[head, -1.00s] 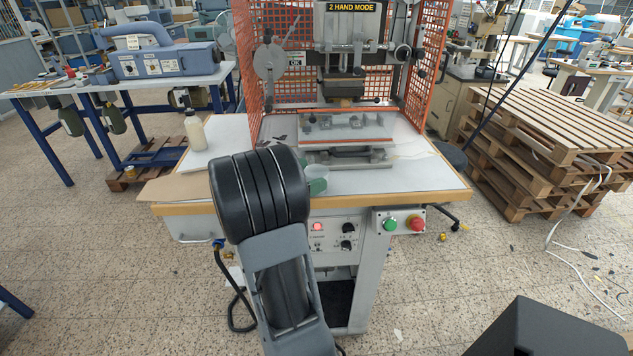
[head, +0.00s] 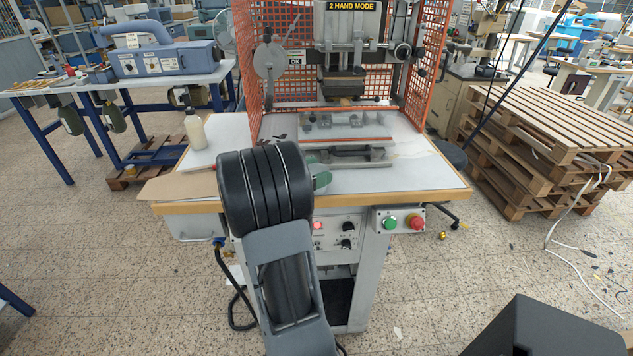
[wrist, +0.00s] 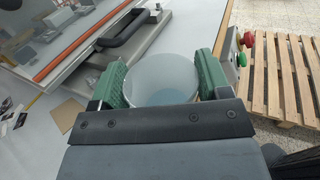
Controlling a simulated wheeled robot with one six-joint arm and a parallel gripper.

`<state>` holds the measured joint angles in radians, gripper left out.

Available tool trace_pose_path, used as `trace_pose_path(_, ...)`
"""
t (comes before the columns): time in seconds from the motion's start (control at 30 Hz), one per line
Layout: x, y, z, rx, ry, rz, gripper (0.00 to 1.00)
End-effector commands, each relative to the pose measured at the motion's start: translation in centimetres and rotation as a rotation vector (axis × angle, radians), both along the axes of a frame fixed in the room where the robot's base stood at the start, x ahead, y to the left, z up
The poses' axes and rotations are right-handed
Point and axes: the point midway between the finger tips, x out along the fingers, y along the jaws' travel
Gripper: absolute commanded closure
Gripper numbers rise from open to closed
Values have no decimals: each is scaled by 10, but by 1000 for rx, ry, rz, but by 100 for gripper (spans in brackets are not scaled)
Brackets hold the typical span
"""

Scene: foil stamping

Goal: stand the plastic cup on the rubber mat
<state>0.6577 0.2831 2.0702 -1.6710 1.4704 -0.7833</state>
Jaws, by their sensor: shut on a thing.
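The plastic cup (wrist: 160,82) is pale and translucent. In the wrist view it sits between the two green fingers of my gripper (wrist: 160,76), which is shut on it. In the head view, part of my green gripper (head: 322,180) shows beside my dark arm, over the front of the press table; my arm hides most of it and the cup. I cannot make out the rubber mat in either view; it may be hidden behind my arm. The gap between the cup and the tabletop is hard to judge.
The press (head: 345,90) with its orange mesh guard stands at the back of the white table (head: 425,180). A white bottle (head: 195,130) and brown cardboard (head: 180,188) are on the left. Green and red buttons (head: 402,223) sit at the front right. The table's right side is clear.

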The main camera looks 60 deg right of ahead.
Motion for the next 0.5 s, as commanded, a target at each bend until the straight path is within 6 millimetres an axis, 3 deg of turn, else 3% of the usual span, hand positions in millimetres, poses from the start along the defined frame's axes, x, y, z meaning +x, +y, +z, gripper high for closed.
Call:
trace_pose_path(0.1, 0, 0, 0, 0, 0, 0, 56)
trace_pose_path(0.33, 0, 0, 2, 0, -1, 0, 57)
trace_pose_path(0.5, 0, 0, 15, -3, -3, 0, 57)
